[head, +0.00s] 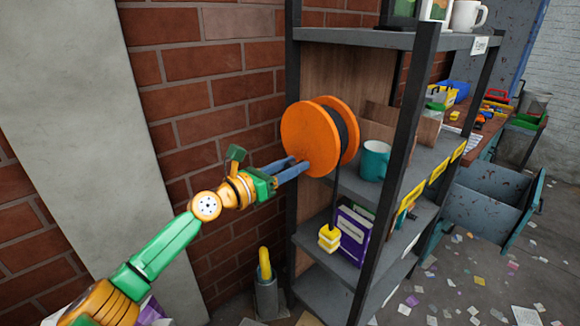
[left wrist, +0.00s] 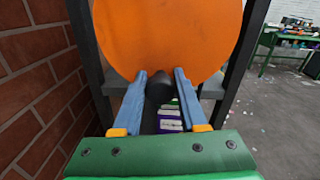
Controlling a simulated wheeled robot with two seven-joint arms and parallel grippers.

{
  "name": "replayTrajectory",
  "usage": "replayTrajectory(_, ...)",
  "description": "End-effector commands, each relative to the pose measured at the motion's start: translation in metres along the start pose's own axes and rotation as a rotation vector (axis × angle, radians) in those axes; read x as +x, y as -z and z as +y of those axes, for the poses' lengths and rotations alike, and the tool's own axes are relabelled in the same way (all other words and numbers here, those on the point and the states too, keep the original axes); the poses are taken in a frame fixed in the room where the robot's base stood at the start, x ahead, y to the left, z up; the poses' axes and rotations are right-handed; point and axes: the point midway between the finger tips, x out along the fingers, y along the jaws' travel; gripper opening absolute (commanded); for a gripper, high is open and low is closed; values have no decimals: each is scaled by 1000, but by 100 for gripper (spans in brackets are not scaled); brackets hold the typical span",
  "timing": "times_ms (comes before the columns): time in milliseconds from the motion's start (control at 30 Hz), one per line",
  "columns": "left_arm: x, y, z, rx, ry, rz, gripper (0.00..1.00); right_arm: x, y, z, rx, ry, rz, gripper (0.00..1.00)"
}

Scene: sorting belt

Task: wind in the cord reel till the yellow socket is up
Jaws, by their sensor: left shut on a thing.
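The cord reel (head: 305,133) is a large orange disc pair with black cord wound between, mounted at the shelf's left side. Its cord runs down to the yellow socket (head: 328,238), which hangs beside the purple-spined books, well below the reel. My left gripper (head: 302,167) reaches the reel's near face from the left. In the left wrist view its blue fingers are shut on the dark crank knob (left wrist: 159,90), in front of the orange disc (left wrist: 165,35). The socket cannot be made out in that view. My right gripper is not in view.
The metal shelf (head: 385,40) has a dark front post right of the reel. A teal mug (head: 374,160) stands just right of the reel, and purple books (head: 353,235) stand below. A brick wall is close behind my left arm. An open drawer (head: 495,200) juts out at the right.

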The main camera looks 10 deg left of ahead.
Motion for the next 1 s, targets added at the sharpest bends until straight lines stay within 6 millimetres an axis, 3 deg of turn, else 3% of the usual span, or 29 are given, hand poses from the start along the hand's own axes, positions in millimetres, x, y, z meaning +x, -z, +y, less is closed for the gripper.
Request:
replayTrajectory(33, 0, -10, -1, 0, 1, -21, 0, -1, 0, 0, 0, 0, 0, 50)
replayTrajectory(267, 0, -10, -1, 0, 1, -21, 0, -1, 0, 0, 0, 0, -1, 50)
replayTrajectory(300, 0, -10, -1, 0, 1, -21, 50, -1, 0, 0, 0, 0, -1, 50)
replayTrajectory(400, 0, -8, -1, 0, 1, -17, 70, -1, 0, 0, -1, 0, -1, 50)
replayTrajectory(733, -6, -5, 0, 0, -1, -8, 70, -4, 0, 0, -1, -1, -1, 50)
replayTrajectory(1000, -58, -5, -2, 1, 1, -8, 70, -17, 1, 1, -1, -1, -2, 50)
